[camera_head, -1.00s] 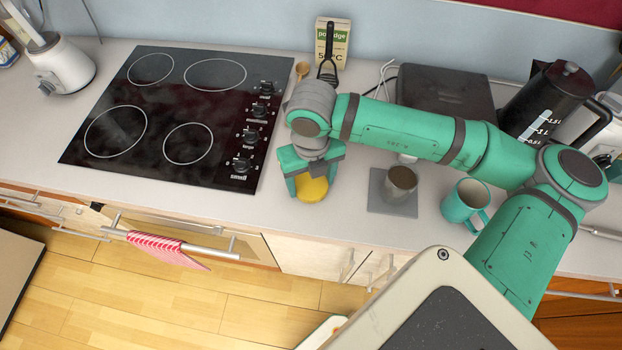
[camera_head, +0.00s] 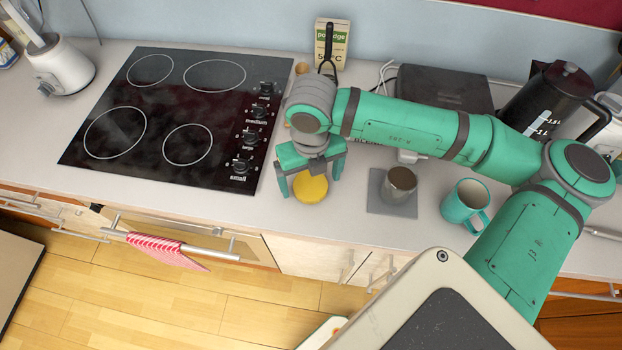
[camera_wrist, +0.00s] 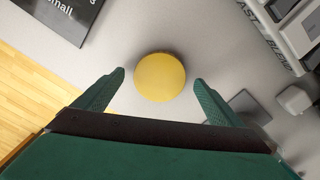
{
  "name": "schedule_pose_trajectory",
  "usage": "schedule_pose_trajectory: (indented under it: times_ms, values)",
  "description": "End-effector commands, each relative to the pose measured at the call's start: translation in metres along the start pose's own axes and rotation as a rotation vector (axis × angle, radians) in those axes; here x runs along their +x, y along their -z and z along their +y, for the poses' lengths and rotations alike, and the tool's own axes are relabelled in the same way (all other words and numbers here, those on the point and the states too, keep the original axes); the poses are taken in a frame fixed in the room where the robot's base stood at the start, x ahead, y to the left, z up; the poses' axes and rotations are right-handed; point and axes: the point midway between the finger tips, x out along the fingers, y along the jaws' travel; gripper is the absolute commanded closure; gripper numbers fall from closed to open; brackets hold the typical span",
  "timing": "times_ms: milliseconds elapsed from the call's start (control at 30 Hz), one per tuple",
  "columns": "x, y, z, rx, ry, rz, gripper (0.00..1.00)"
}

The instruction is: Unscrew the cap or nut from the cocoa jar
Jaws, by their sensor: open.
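A round yellow lid (camera_head: 311,189) is at the counter's front part, right of the hob; it also shows in the wrist view (camera_wrist: 160,77). I see it from above, and no jar body shows clearly under it. My gripper (camera_head: 310,182) is open with its fingers spread on either side of the lid. In the wrist view my gripper (camera_wrist: 160,79) has a clear gap between each fingertip and the lid, and nothing is held. The height of the fingertips relative to the lid is hard to tell.
The black hob (camera_head: 180,115) lies to the left. A metal cup (camera_head: 400,185) on a grey square mat (camera_head: 380,207) and a teal mug (camera_head: 465,203) stand to the right. A porridge box (camera_head: 340,40) stands by the wall. The counter's front edge is near.

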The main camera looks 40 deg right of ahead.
Motion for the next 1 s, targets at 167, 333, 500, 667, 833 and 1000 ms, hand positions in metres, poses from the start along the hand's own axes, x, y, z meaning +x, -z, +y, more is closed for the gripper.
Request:
schedule_pose_trajectory:
  times_ms: [167, 333, 500, 667, 833, 1000]
  values:
    - [-0.030, -0.001, -0.001, 0.000, 0.004, -0.004, 0.10]
    - [-0.062, -0.001, -0.001, 0.000, 0.003, -0.003, 0.10]
    - [-0.086, 0.000, -0.001, 0.000, 0.003, -0.001, 0.10]
    - [-0.097, 0.000, 0.000, 0.000, 0.001, -0.001, 0.10]
    - [-0.099, 0.000, 0.000, -0.001, 0.001, 0.000, 0.10]
    - [-0.099, 0.000, 0.000, 0.000, 0.001, 0.000, 0.10]
